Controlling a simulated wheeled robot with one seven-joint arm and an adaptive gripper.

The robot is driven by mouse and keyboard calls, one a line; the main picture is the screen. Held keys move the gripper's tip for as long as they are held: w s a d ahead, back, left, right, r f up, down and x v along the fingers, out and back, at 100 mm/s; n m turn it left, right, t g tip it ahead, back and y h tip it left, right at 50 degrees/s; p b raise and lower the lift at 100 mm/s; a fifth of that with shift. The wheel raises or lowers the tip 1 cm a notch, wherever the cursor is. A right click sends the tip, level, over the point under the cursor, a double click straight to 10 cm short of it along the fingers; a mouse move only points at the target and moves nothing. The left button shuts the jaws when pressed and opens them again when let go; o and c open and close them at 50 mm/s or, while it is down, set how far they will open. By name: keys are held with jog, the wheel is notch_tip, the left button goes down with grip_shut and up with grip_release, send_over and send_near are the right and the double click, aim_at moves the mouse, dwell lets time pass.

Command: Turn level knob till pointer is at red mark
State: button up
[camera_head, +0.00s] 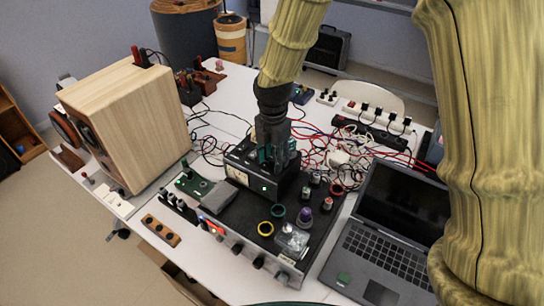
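My gripper (277,158) points down over a black box (262,183) on the bench, near the middle of the view. Teal parts show at its fingers. The picture is too small to tell how far apart they are or whether they touch anything. A black device (245,228) lies in front of that box. Several dark knobs (238,248) line its front edge, with a glowing red-orange spot (211,227) near their left end. A purple-topped knob (304,215) stands on its right part. I cannot tell which is the level knob, and no pointer or red mark is readable.
A wooden speaker (135,110) stands left. An open laptop (388,235) is right. Tangled cables (325,145) and power strips (377,117) fill the back. My arm blocks the right side.

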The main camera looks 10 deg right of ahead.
aim_at(273, 159)
jog(key=shift+w+r, duration=0.1)
jog(key=shift+r, duration=0.35)
notch_tip(273, 159, up, 11)
dwell(0.4)
